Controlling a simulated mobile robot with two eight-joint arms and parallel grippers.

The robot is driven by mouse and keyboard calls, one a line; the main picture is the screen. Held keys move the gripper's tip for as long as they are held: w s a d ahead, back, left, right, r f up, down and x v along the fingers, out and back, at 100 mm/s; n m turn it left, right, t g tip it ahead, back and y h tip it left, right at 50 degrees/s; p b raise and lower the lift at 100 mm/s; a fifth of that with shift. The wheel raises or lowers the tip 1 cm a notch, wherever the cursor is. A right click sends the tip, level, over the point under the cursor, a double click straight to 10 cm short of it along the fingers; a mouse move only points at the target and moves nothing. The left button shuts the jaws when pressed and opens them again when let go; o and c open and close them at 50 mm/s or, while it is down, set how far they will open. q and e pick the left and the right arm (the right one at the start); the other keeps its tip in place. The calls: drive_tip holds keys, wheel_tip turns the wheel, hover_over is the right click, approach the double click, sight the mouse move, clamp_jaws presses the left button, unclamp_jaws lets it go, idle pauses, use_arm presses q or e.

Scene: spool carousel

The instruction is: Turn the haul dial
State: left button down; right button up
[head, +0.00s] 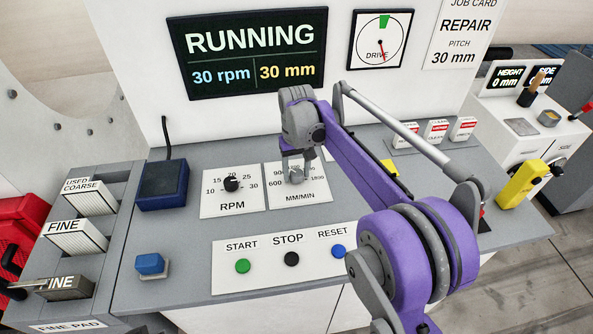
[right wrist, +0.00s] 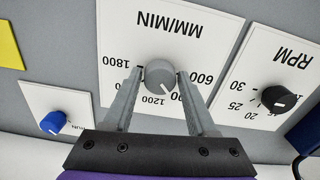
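The haul dial is a grey round knob on the MM/MIN plate (head: 299,194). It shows best in the right wrist view (right wrist: 159,75), upside down, with its scale from 600 to 1800 around it. Its pointer mark lies on the side toward the 1200 label. My right gripper (head: 296,172) is over the dial in the head view and partly covers it. In the right wrist view its two fingers (right wrist: 160,84) stand on either side of the knob, with what looks like a narrow gap at each side. My left gripper is in neither view.
The black RPM dial (head: 231,185) sits just left of the MM/MIN plate. Green START (head: 243,266), black STOP (head: 292,259) and blue RESET (head: 338,251) buttons are in front. The screen (head: 249,52) reads RUNNING, 30 rpm, 30 mm. A DRIVE gauge (head: 381,39) is beside it.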

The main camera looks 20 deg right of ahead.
sight(297, 173)
drive_tip(key=shift+o, duration=1.3)
drive_tip(key=shift+r, duration=0.1)
wheel_tip(297, 173, up, 11)
drive_tip(key=shift+f+p, duration=0.2)
drive_tip(key=shift+p, duration=0.15)
drive_tip(key=shift+s, duration=0.1)
